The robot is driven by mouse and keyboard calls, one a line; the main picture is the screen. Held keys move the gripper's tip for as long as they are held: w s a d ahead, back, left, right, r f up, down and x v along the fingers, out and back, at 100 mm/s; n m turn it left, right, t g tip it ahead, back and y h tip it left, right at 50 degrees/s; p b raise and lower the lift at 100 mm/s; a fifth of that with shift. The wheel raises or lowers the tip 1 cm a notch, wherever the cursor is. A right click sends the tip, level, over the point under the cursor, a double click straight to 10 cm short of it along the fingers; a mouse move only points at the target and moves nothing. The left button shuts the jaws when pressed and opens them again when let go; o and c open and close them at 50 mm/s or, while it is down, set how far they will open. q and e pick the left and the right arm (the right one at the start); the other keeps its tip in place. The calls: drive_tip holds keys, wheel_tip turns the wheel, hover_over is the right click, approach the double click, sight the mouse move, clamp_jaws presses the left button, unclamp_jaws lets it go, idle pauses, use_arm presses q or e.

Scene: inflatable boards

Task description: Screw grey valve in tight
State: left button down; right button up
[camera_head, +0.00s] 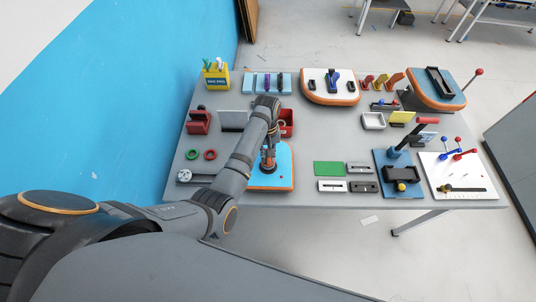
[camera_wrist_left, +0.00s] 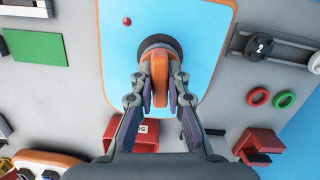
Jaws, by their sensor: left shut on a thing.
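The blue inflatable board (camera_head: 270,180) with an orange edge lies at the front middle of the table; its blue face also fills the top of the left wrist view (camera_wrist_left: 205,25). A dark grey round valve (camera_wrist_left: 160,43) sits on the board, with an upright orange part (camera_wrist_left: 160,72) standing over it. My left gripper (camera_head: 268,158) points down over the board, and in the left wrist view its fingers (camera_wrist_left: 159,88) close on the orange part from both sides. The fingers partly hide the valve, so how deep it sits cannot be told. My right gripper is not in view.
A red box (camera_head: 286,122) stands behind my gripper. Red and green rings (camera_head: 201,155) lie to the left. A green plate (camera_head: 328,168) and several small grey blocks lie to the right. Other boards and a lever fixture (camera_head: 400,180) occupy the right side.

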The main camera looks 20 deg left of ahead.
use_arm(q)
drive_tip(key=shift+m, duration=0.5)
drive_tip(key=m, duration=0.3)
drive_tip(key=shift+y, duration=0.3)
drive_tip(key=m, duration=0.4)
